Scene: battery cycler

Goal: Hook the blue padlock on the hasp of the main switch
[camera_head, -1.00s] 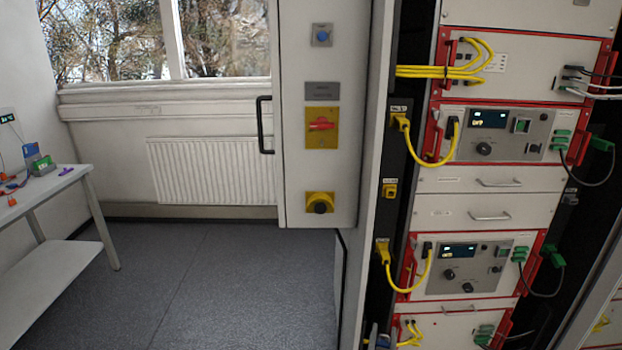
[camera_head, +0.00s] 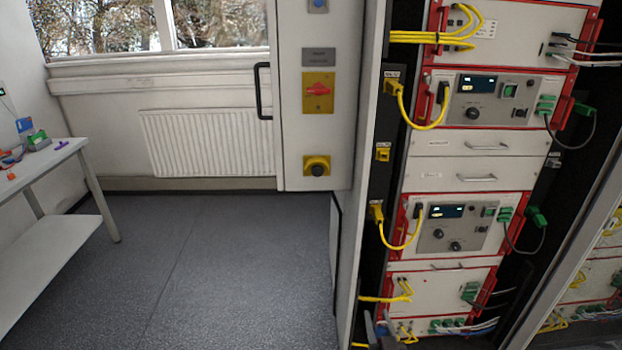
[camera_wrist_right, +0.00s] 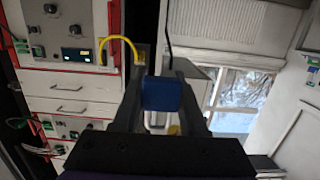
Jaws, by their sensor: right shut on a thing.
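The blue padlock (camera_wrist_right: 160,94) is between the fingers of my right gripper (camera_wrist_right: 160,92) in the right wrist view, and the gripper is shut on it. A pale shackle shows below its body there. In the head view only a bit of my right gripper (camera_head: 381,329) shows at the bottom edge, in front of the rack foot. A rotary switch with a red handle on a yellow plate (camera_head: 318,92) is on the grey cabinet door, apart from the gripper; its hasp is too small to make out. My left gripper is out of view.
A black knob on a yellow plate (camera_head: 317,166) is below the red switch. A black door handle (camera_head: 263,91) is at the left. The rack (camera_head: 470,172) with yellow cables stands at the right. A white table (camera_head: 60,163) is far left. The floor between is clear.

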